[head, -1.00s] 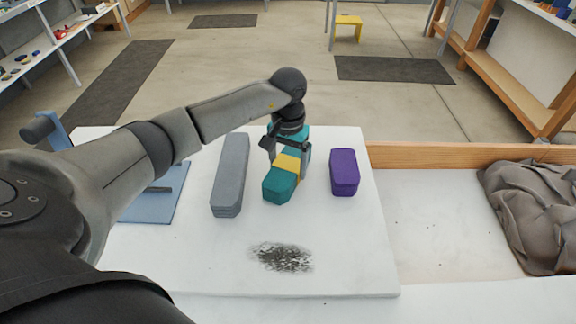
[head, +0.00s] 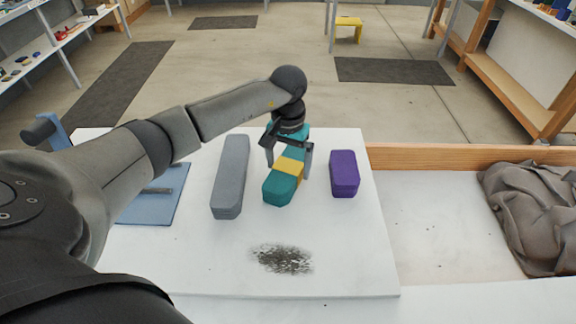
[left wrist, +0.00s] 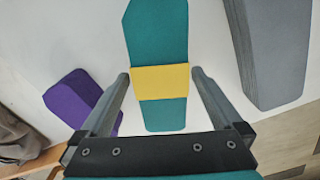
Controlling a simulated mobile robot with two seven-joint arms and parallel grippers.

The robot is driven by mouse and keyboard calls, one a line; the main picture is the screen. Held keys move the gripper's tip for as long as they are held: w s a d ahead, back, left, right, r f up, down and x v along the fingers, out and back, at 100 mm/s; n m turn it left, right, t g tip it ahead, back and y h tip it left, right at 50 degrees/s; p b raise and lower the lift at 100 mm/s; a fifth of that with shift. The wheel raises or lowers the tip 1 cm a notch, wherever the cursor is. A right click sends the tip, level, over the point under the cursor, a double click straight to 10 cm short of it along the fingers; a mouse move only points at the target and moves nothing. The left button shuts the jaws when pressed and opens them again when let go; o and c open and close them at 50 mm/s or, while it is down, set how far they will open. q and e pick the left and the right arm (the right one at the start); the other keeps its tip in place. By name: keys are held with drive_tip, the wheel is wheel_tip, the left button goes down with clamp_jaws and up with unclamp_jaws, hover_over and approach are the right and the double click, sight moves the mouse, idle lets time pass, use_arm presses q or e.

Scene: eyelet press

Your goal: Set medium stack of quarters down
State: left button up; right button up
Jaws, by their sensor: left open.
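A teal stack with a yellow band around it (head: 279,189) lies flat on the white tabletop (head: 340,250), between a grey stack and a purple stack; I take it for the medium stack of quarters. It also shows in the left wrist view (left wrist: 158,35). My left gripper (head: 288,168) is open over it, one finger on each side of the yellow band (left wrist: 160,82). In the left wrist view, narrow gaps show between the fingers and the band. The gripper hides the far part of the stack in the head view. My right gripper is not in view.
The longer grey stack (head: 230,178) lies left of the teal one, and the short purple stack (head: 344,173) lies right. A blue plate (head: 150,205) is at the left edge. A dark smudge (head: 282,259) marks the front. Crumpled grey-brown cloth (head: 535,215) lies far right.

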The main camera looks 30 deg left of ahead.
sight(288, 167)
use_arm(q)
wheel_tip(288, 167, up, 11)
drive_tip(key=shift+p, duration=0.45)
idle(0.3)
